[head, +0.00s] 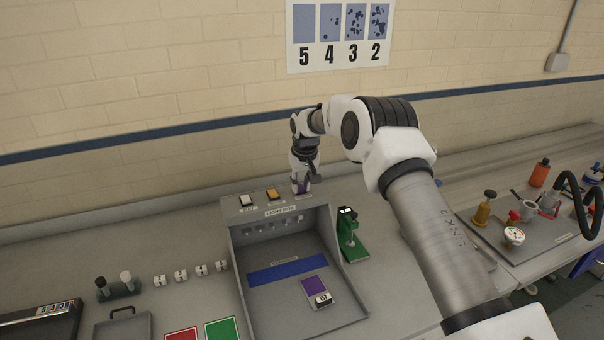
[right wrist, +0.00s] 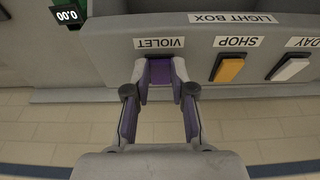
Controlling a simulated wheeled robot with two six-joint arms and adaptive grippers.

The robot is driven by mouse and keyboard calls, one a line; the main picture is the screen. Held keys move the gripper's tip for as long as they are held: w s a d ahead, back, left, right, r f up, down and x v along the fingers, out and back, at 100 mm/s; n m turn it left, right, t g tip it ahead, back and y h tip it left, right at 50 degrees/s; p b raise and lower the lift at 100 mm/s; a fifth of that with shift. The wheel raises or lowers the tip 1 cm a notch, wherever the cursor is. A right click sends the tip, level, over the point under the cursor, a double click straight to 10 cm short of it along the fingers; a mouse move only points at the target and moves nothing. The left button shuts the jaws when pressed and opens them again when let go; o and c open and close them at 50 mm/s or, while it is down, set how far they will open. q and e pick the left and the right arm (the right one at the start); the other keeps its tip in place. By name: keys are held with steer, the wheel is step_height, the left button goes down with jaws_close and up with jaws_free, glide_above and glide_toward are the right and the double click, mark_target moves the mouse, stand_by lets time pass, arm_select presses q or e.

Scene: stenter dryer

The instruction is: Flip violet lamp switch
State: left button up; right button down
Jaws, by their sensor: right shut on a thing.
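The light box (head: 238,240) stands on the bench with a row of rocker switches on its top edge. The violet lamp switch (right wrist: 160,71) sits by the VIOLET label (right wrist: 159,43) in the right wrist view. My right gripper (right wrist: 160,80) has its two fingertips on either side of this switch, shut on it. In the head view my right gripper (head: 301,188) comes down on the right end of the switch row and mostly hides the violet switch. My left gripper is not in view.
The orange SHOP switch (right wrist: 228,68) and white DAY switch (right wrist: 289,68) are beside it. A green instrument (head: 350,235) stands right of the box. A violet swatch (head: 314,287) lies inside the box. Several white cubes (head: 181,275) lie left.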

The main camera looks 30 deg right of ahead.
steer(key=shift+w+g, duration=0.15)
steer(key=shift+g, duration=0.45)
steer(key=c, duration=1)
jaws_free()
steer(key=shift+o, duration=0.2)
steer(key=shift+w+d+f, duration=0.1)
steer(key=shift+w+f, duration=0.05)
steer(key=shift+w, duration=0.15)
step_height(320, 180, up, 12)
steer(key=s, duration=0.1)
steer(key=shift+s+f, duration=0.1)
